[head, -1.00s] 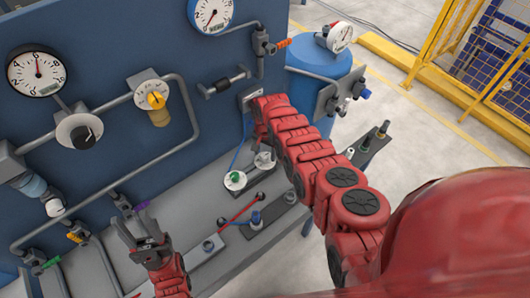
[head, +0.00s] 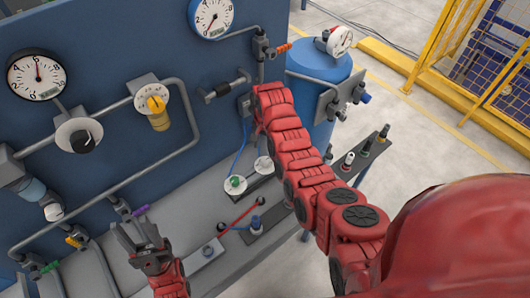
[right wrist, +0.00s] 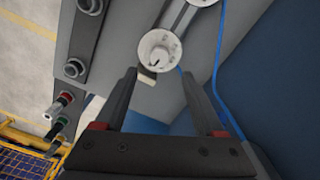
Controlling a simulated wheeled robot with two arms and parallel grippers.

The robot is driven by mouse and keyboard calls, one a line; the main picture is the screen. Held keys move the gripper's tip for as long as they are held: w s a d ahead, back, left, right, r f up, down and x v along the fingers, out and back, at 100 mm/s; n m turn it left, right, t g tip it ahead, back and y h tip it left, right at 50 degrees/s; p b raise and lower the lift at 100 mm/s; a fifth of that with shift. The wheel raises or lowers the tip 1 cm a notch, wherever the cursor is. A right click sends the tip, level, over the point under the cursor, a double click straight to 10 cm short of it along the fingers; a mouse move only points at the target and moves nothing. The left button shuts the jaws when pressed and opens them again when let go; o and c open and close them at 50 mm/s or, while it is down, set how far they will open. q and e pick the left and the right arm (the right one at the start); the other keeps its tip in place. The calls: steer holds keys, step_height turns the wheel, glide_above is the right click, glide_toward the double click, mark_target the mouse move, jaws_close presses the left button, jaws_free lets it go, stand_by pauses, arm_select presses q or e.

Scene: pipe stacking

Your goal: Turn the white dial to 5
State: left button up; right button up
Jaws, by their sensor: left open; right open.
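The white dial (right wrist: 160,48) is a round disc with a pale knob in its middle, on a grey plate. Its markings are too small to read. My right gripper (right wrist: 159,76) is open and empty, its two fingertips just short of the dial and on either side of its lower edge. In the head view the dial (head: 263,165) sits just left of my right arm, whose fingers are hidden there. My left gripper (head: 137,229) is open and empty above the grey bench at the lower left.
A second dial with a green knob (head: 235,184) shares the plate, left of the white one. A red lever (head: 241,213) lies in front. The blue panel (head: 110,40) with gauges and pipes stands behind. A blue tank (head: 311,95) stands to the right.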

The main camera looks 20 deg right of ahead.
step_height(320, 180, up, 10)
steer(key=p, duration=0.3)
steer(key=shift+r, duration=0.15)
stand_by(0.4)
